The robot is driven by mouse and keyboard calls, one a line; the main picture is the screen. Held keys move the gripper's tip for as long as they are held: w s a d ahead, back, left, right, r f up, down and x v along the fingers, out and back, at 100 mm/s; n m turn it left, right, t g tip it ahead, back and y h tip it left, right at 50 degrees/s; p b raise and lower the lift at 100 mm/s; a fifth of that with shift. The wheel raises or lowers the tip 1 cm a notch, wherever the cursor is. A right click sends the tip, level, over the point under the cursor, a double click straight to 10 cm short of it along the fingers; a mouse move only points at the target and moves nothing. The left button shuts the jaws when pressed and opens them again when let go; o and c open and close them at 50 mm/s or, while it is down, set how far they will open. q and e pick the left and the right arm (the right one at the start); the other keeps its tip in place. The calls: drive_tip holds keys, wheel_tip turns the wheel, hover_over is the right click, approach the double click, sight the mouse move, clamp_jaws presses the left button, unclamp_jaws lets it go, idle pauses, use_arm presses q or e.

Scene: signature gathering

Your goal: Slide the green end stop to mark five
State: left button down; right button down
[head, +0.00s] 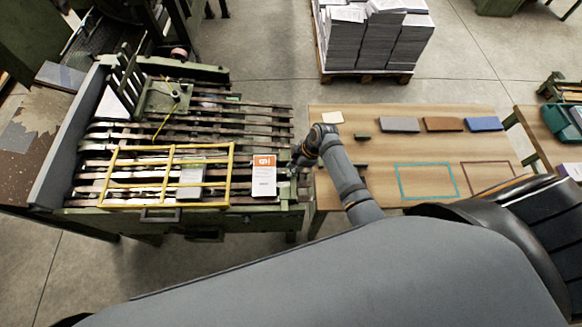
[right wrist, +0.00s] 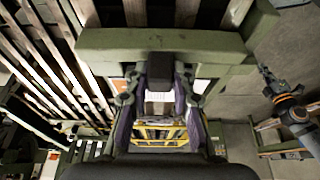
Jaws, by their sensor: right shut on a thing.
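My right gripper (head: 297,166) reaches down at the right end of the slatted machine bed. The block sits against a wide green crossbar (right wrist: 220,41). In the head view the gripper hides the stop. The mark numbers are not readable. Another arm's gripper, seemingly my left (right wrist: 270,82), shows at the right of the wrist view; its jaws are too small to judge.
A yellow guard frame (head: 170,146) and an orange-headed card (head: 264,178) lie on the machine's front side. A wooden table (head: 380,155) with coloured blocks stands to the right. A pallet of paper stacks (head: 375,35) stands behind. Floor shows between them.

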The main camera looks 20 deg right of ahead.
drive_tip(key=shift+s+d, duration=0.2)
drive_tip(key=shift+d, duration=0.45)
drive_tip(key=shift+s+d, duration=0.15)
drive_tip(key=shift+d, duration=0.45)
drive_tip(key=c, duration=1.1)
unclamp_jaws()
drive_tip(key=v, duration=1.2)
